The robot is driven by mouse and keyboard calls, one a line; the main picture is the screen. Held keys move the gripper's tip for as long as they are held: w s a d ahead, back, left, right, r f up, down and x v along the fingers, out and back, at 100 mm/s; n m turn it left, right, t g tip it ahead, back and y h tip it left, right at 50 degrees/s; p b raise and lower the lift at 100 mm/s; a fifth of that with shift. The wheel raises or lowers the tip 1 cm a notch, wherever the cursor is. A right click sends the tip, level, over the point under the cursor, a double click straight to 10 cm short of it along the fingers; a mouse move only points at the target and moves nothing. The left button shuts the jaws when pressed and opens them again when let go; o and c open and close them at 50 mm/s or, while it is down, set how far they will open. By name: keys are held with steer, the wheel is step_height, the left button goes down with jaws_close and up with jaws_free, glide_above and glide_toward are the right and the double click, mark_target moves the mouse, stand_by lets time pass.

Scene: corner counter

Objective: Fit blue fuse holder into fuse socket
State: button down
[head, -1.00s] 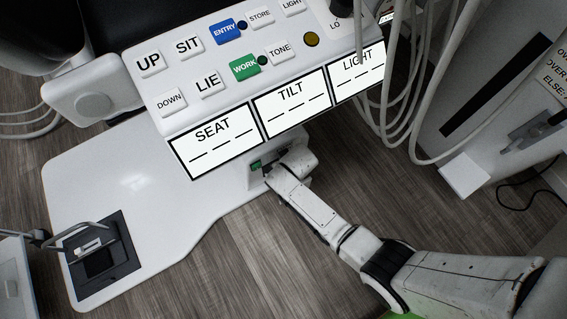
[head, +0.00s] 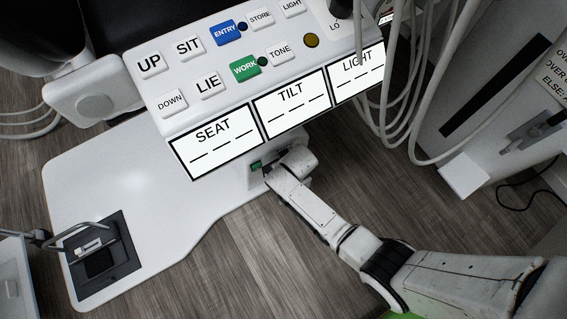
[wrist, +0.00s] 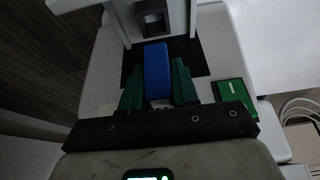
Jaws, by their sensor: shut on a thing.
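The blue fuse holder (wrist: 157,68) is a blue block between the two green fingers of my gripper (wrist: 158,82) in the wrist view. My gripper is shut on it. Just beyond its far end is a grey housing with a square dark opening, which looks like the fuse socket (wrist: 154,19). The blue block lies in line with it, below the opening in the picture. I cannot tell whether they touch. In the head view my gripper (head: 268,172) is beside the white unit under the labelled panel, and the blue fuse holder is hidden there.
A green square plate (wrist: 230,92) lies right of my gripper in the wrist view. The button panel (head: 240,80) overhangs the work area. White hoses (head: 400,100) hang to its right. A black foot control (head: 98,262) sits on the white base (head: 140,185); open floor lies below my arm.

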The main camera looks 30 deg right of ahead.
steer(key=shift+f+b, duration=2.1)
steer(key=shift+f, duration=0.5)
steer(key=c, duration=0.8)
jaws_free()
steer(key=shift+r, duration=0.1)
steer(key=p+v, duration=0.6)
steer(key=v, duration=0.4)
steer(key=shift+s+r+p, duration=0.2)
steer(key=shift+r+p, duration=0.1)
